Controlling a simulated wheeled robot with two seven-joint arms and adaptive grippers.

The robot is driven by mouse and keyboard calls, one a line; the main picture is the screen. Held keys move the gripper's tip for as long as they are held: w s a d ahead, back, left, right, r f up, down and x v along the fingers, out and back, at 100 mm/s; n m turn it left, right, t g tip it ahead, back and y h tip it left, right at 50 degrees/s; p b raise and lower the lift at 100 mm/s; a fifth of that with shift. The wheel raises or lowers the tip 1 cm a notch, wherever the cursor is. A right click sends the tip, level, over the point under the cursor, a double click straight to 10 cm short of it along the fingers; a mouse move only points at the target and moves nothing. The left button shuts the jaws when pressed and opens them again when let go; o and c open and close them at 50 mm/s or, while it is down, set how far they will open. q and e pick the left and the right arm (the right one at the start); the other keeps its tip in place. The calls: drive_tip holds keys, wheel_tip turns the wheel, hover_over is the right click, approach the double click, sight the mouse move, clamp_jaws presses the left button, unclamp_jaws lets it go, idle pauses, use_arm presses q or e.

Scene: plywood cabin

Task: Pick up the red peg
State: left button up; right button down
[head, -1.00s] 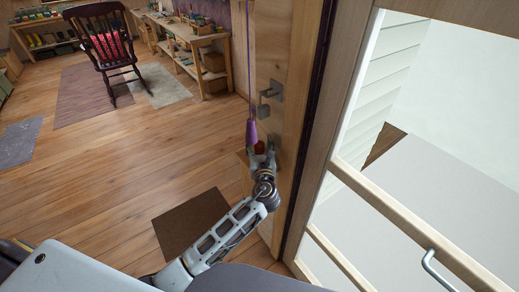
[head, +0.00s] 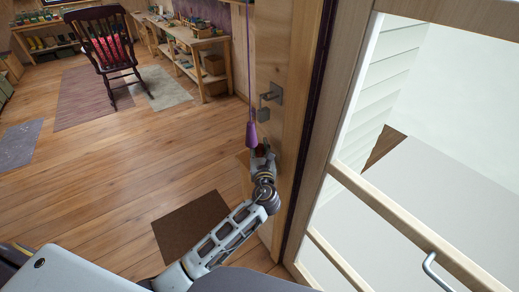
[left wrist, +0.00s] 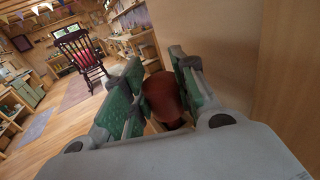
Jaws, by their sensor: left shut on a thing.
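The red peg (left wrist: 163,97) is a rounded, reddish-brown knob between the green-padded fingers of my left gripper (left wrist: 155,92) in the left wrist view. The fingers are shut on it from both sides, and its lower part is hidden. In the head view, my left gripper (head: 262,157) is beside the wooden door panel, with a little of the red peg (head: 261,149) showing between its fingers. I cannot tell whether the peg still touches what bears it. My right gripper is not in view.
A purple pull (head: 251,133) hangs on a cord just above my left gripper. A metal door handle (head: 270,95) is close by on the panel. A glazed door frame (head: 340,160) stands to the right. A brown mat (head: 192,222) lies below; open floor lies left.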

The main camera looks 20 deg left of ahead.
use_arm(q)
wheel_tip(320, 180, up, 6)
drive_tip(key=shift+r, duration=0.25)
drive_tip(key=shift+s+d+r, duration=0.1)
drive_tip(key=shift+s+r, duration=0.05)
drive_tip(key=shift+r, duration=0.1)
drive_tip(key=b+v, duration=0.2)
drive_tip(key=v, duration=1.5)
drive_tip(key=shift+s, duration=0.4)
drive_tip(key=shift+d+f, duration=0.1)
drive_tip(key=shift+d, duration=0.05)
